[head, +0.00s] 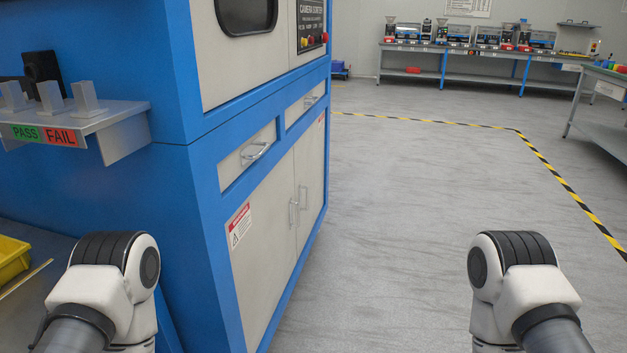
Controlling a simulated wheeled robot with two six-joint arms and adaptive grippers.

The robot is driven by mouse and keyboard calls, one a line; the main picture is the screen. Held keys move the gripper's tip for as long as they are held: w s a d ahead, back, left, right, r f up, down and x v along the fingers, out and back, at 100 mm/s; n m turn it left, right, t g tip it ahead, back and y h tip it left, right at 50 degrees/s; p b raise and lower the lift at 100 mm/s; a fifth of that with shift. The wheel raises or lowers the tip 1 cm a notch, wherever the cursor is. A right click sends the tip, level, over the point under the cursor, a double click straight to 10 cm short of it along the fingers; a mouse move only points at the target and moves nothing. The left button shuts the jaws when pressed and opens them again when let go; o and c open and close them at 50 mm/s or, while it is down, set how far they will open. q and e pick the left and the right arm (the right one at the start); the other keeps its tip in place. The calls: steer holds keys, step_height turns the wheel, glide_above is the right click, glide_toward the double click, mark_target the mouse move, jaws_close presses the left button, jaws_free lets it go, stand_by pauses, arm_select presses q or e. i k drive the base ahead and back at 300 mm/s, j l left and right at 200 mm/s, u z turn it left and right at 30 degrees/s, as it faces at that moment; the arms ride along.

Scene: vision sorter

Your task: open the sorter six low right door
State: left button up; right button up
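The sorter (199,160) is a large blue cabinet with light grey panels on the left of the head view. Low on its right-hand face are two grey doors side by side, a near door (262,262) with a red and white warning label and a far door (312,176). Both look shut. Their two upright bar handles (298,204) sit close together where the doors meet. Parts of both my arms show at the bottom left and bottom right, apart from the doors. Neither gripper is in view.
Above the doors are drawers with a bar handle (256,152). A shelf (100,117) marked PASS and FAIL juts from the sorter's left side. A yellow bin (12,260) stands lower left. The grey floor (400,210) before the doors is clear. Benches (480,55) stand far back.

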mark_target(308, 150)
steer(key=i, duration=0.3)
steer(key=k+u, duration=0.25)
steer(key=k, duration=0.15)
steer(key=k+j+u, duration=0.55)
steer(key=k, duration=0.25)
steer(key=i+l+u, duration=0.1)
steer(key=l, duration=0.35)
steer(key=i+l+u, duration=0.1)
steer(key=i+l, duration=0.15)
steer(key=l, duration=0.2)
steer(key=i+l+u, duration=0.15)
steer(key=l, duration=0.3)
steer(key=i+l+u, duration=0.1)
steer(key=l, duration=0.4)
steer(key=i+l+u, duration=0.1)
steer(key=l, duration=0.4)
steer(key=i+l+u, duration=0.1)
steer(key=l, duration=0.4)
steer(key=i, duration=0.1)
